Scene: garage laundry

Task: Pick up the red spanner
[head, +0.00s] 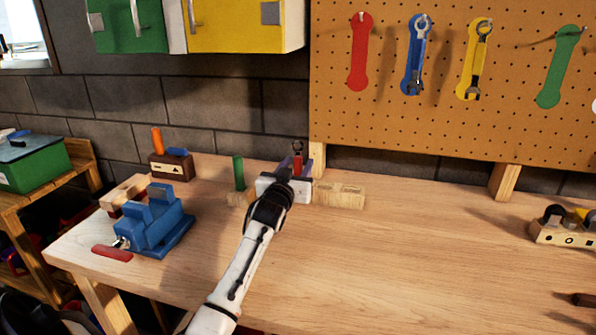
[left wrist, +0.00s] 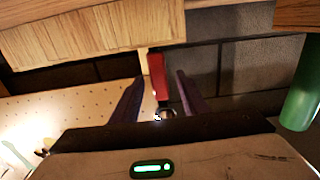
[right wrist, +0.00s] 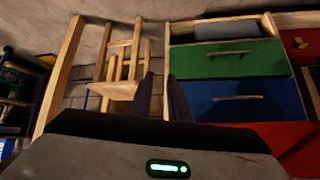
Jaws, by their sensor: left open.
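The red spanner (head: 298,163) stands upright at the back of the workbench, by a wooden block, with its dark metal end up. It also shows in the left wrist view, with its red handle (left wrist: 158,76) and ring end between the fingers. My left gripper (head: 296,168) is open, with one finger on each side of the spanner; I see gaps and no clear contact. The spanner's lower end is hidden by the gripper in the head view. My right gripper (right wrist: 161,90) shows only in the right wrist view, its fingers slightly apart and empty, away from the bench top.
A wooden block (head: 340,195) and a green cylinder (head: 238,172) flank my left gripper. A blue vise (head: 158,225) stands at the left. The pegboard (head: 445,125) with hanging spanners rises behind. The bench's middle and right are mostly clear.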

